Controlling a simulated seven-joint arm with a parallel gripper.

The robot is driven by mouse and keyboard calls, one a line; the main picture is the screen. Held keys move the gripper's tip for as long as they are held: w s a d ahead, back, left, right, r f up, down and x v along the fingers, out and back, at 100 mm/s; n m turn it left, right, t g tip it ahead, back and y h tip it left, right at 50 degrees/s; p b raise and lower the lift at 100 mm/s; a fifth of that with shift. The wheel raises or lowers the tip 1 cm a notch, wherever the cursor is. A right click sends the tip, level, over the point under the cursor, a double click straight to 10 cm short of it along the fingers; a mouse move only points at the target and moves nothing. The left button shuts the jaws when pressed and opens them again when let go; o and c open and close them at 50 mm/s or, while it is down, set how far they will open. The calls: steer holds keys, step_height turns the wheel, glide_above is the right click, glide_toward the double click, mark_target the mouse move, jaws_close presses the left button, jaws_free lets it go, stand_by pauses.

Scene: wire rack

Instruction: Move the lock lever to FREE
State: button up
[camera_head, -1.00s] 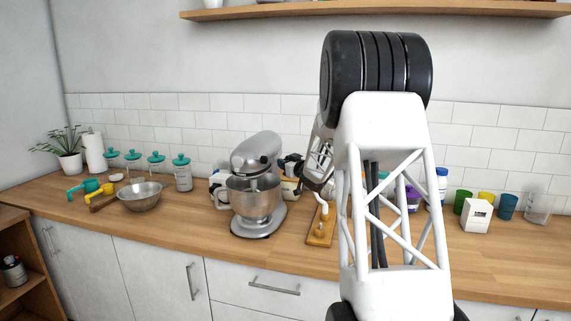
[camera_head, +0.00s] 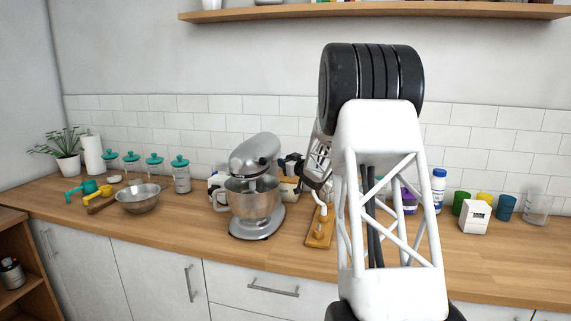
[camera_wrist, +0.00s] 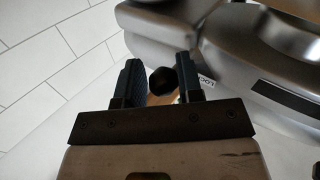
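The silver stand mixer (camera_head: 256,195) stands on the counter, and its metal body (camera_wrist: 225,35) fills the upper right of the wrist view. A round black knob (camera_wrist: 162,81), apparently the lock lever's end, shows beside the mixer body. Part of a label reading "LOC" (camera_wrist: 208,84) is visible to its right. My gripper (camera_wrist: 161,76) is open, its two dark fingers on either side of the knob with gaps visible. I cannot tell whether the knob lies fully between the fingertips in depth. In the head view, the mixer hides the lever and part of my gripper (camera_head: 291,165).
A wooden board (camera_head: 319,231) with a small fixture lies right of the mixer. A metal bowl (camera_head: 139,199) and several teal-lidded jars (camera_head: 181,176) stand left. Cups, a white timer (camera_head: 475,217) and a bottle (camera_head: 438,188) stand right. The tiled wall (camera_wrist: 35,50) is behind.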

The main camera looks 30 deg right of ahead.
steer(key=o, duration=0.3)
steer(key=shift+s, duration=0.1)
steer(key=shift+s+d, duration=0.2)
steer(key=shift+s, duration=1.05)
steer(key=shift+s+d, duration=0.15)
steer(key=shift+s, duration=1.15)
steer(key=shift+s+d, duration=0.2)
steer(key=shift+s, duration=1.05)
steer(key=shift+a+r, duration=0.1)
